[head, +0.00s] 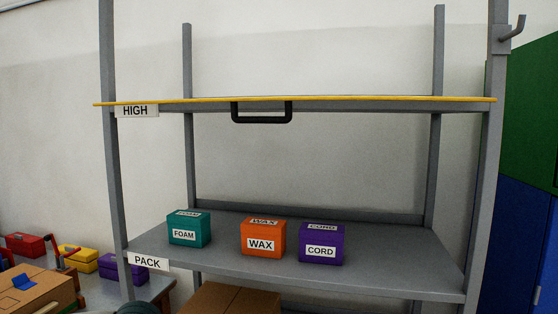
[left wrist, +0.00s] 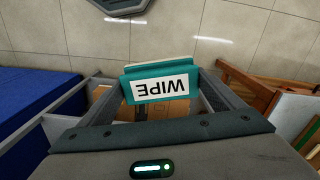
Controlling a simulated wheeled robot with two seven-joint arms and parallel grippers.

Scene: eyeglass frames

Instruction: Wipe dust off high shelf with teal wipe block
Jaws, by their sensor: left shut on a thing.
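The high shelf (head: 380,99) is seen almost edge-on in the head view, with a yellow front edge and a HIGH label (head: 136,111) at its left. Its top surface is hidden, so I cannot see any dust. A black handle (head: 262,120) hangs under its front edge. The teal wipe block (left wrist: 160,70) has a white WIPE label, which appears upside down in the left wrist view. My left gripper (left wrist: 162,88) is shut on this block, with a finger on each side. The left gripper and the block do not show in the head view. My right gripper is in neither view.
The lower PACK shelf (head: 400,269) holds a teal FOAM box (head: 189,229), an orange WAX box (head: 263,238) and a purple CORD box (head: 321,244). Grey posts (head: 108,150) frame the rack. A hook (head: 515,28) sticks out at upper right. A cardboard box (head: 228,299) is below.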

